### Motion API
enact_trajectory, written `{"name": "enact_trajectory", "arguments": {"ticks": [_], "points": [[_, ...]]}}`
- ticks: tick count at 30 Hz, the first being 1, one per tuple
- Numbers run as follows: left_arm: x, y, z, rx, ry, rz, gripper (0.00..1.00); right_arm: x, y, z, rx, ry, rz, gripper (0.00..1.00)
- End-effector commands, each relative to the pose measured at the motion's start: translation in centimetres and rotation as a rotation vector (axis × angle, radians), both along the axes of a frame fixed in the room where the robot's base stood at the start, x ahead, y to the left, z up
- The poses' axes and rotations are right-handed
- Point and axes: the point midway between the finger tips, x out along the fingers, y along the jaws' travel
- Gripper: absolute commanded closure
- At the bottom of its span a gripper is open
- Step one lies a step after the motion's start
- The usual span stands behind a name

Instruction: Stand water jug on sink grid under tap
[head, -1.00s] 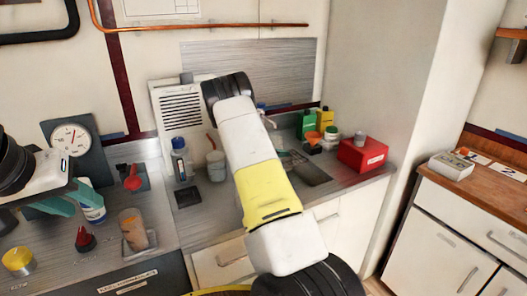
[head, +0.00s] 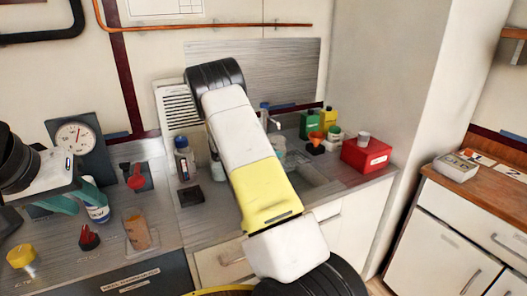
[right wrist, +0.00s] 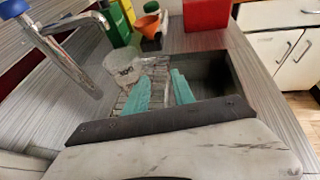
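The water jug (right wrist: 124,68), a clear grey vessel with a dark-lettered label, stands upright at the sink grid (right wrist: 160,73) in the right wrist view. Its base is partly hidden by a finger, so I cannot tell if it stands fully on the grid. The metal tap (right wrist: 66,58) is to its left; the tap also shows in the head view (head: 268,118). My right gripper (right wrist: 160,88) has its teal fingers apart, with the jug beyond them, nearer the left finger. In the head view my right arm hides much of the sink. My left gripper (head: 75,200) is open at the far left.
A red box (head: 366,155), green and yellow bottles (head: 318,122) and an orange funnel (right wrist: 147,24) stand behind and right of the sink (right wrist: 207,75). A blue-capped bottle (head: 182,158) stands left of my right arm. A white-and-blue bottle (head: 97,211) is beside my left gripper.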

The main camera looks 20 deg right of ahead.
Motion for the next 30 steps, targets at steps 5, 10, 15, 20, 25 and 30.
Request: {"name": "enact_trajectory", "arguments": {"ticks": [5,10,15,20,25,30], "points": [[0.0,0.0,0.0,0.000,0.000,0.000,0.64,-0.7,2.8,1.2,0.000,-0.001,0.002,0.70],[0.0,0.0,0.0,0.000,0.000,0.000,0.64,-1.3,4.0,1.9,0.008,-0.007,-0.007,0.70],[0.0,0.0,0.0,0.000,0.000,0.000,0.64,-4.3,3.9,4.2,0.150,-0.106,-0.121,0.70],[0.0,0.0,0.0,0.000,0.000,0.000,0.64,-10.2,5.1,7.6,0.430,-0.296,-0.341,0.70],[0.0,0.0,0.0,0.000,0.000,0.000,0.64,-16.7,8.1,11.1,0.732,-0.495,-0.579,0.70],[0.0,0.0,0.0,0.000,0.000,0.000,0.64,-23.0,12.2,14.5,1.020,-0.672,-0.806,0.70]]}}
